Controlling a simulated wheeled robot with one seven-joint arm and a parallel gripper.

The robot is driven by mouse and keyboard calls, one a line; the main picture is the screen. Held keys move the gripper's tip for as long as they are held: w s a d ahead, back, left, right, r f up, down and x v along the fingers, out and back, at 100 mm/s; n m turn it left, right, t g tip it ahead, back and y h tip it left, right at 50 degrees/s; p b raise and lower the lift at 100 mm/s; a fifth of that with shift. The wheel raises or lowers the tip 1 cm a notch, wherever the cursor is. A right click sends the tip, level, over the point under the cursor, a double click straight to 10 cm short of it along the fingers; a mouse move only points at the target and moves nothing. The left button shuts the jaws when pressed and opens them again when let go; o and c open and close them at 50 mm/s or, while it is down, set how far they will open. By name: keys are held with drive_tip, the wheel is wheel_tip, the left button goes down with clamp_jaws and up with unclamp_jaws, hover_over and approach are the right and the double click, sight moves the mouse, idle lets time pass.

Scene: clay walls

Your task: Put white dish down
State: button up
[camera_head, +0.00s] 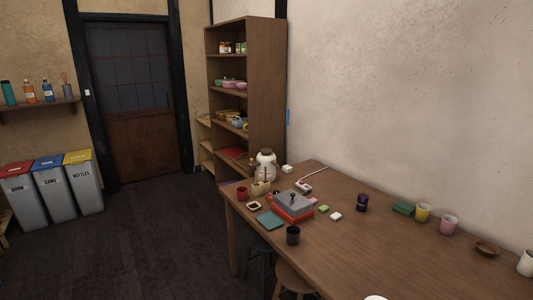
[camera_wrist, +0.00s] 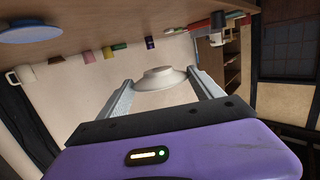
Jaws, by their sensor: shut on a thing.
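The white dish (camera_wrist: 160,75) is round and shallow, and it sits between the two grey fingers of my gripper (camera_wrist: 160,83) in the wrist view. The fingers are shut on its sides. In the head view, a small piece of a white round thing (camera_head: 376,297) shows at the bottom edge; I cannot tell for sure that it is the dish. My gripper is not clearly seen there. The wooden table (camera_head: 400,262) fills the lower right of the head view. In the wrist view, which is upside down, its top (camera_wrist: 110,38) is at the upper edge.
A blue plate (camera_wrist: 32,30) lies on the table in the wrist view. A dark cup (camera_head: 293,235), red box (camera_head: 291,206), yellow mug (camera_head: 423,212), pink mug (camera_head: 449,224), brown bowl (camera_head: 487,248) and white mug (camera_head: 526,264) stand on the table. Its front middle looks clear.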

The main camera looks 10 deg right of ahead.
drive_tip(key=s+a+f+n+y, duration=0.2)
drive_tip(key=s+a+f+y, duration=0.1)
drive_tip(key=a, duration=0.5)
drive_tip(key=s+a+f+n+t+y, duration=0.1)
drive_tip(key=s+a+f+n+y, duration=0.1)
drive_tip(key=s+a+f, duration=0.3)
drive_tip(key=shift+a+f+n+y, duration=0.3)
drive_tip(key=shift+a+f+y, duration=0.55)
drive_tip(key=shift+a, duration=1.4)
drive_tip(key=shift+f, duration=0.15)
